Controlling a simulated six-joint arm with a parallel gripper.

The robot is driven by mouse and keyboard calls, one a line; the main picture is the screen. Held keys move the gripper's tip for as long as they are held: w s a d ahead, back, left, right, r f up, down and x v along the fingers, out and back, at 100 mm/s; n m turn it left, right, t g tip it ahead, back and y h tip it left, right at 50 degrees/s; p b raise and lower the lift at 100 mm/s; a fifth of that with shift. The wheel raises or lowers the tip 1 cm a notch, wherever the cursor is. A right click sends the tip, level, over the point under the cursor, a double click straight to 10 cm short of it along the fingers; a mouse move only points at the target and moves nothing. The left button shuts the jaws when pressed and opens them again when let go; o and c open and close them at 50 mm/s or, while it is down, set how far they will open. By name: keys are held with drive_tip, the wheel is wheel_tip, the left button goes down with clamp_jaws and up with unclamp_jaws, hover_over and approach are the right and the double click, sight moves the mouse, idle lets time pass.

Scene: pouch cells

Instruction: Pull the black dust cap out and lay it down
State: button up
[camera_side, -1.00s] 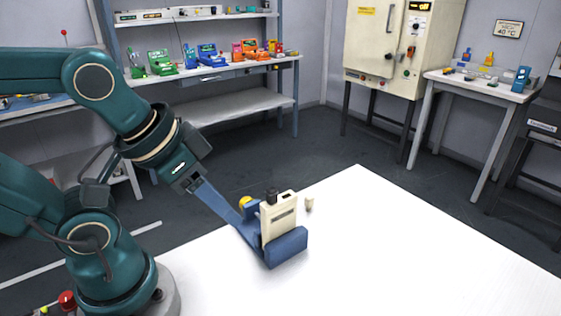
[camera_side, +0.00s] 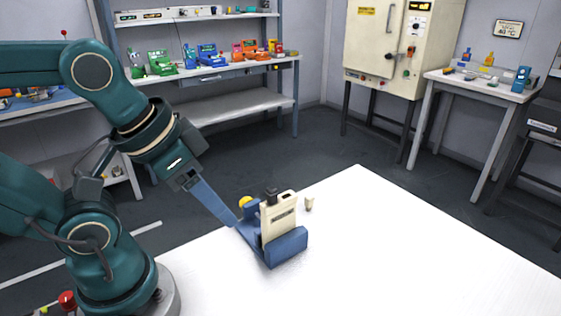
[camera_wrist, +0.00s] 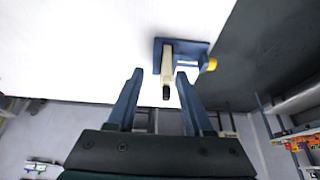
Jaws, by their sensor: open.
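A cream, box-shaped device (camera_side: 281,217) stands upright in a blue holder (camera_side: 287,246) on the white table. The black dust cap (camera_side: 271,194) sits on the device's top, at its left end in the side view. In the wrist view, the cap (camera_wrist: 166,92) is the dark end of the cream device (camera_wrist: 168,62). My gripper (camera_side: 236,222) reaches down from the left towards the holder. In the wrist view, my gripper (camera_wrist: 160,74) is open, with one blue finger on each side of the cap and a gap to both. The fingertips partly overlap the holder in the side view.
A yellow knob (camera_side: 245,202) is on the holder's back left side. A small beige piece (camera_side: 309,203) stands on the table just behind and right of the holder. The white table (camera_side: 400,250) is clear to the right and in front.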

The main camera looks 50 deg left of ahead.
drive_tip(key=w+r+g, duration=0.3)
drive_tip(key=w+r, duration=0.1)
drive_tip(key=r, duration=0.3)
drive_tip(key=g, duration=0.2)
hover_over(272, 188)
drive_tip(key=shift+f, duration=0.6)
drive_tip(key=shift+f, duration=0.1)
drive_tip(key=shift+f, duration=4.4)
clamp_jaws()
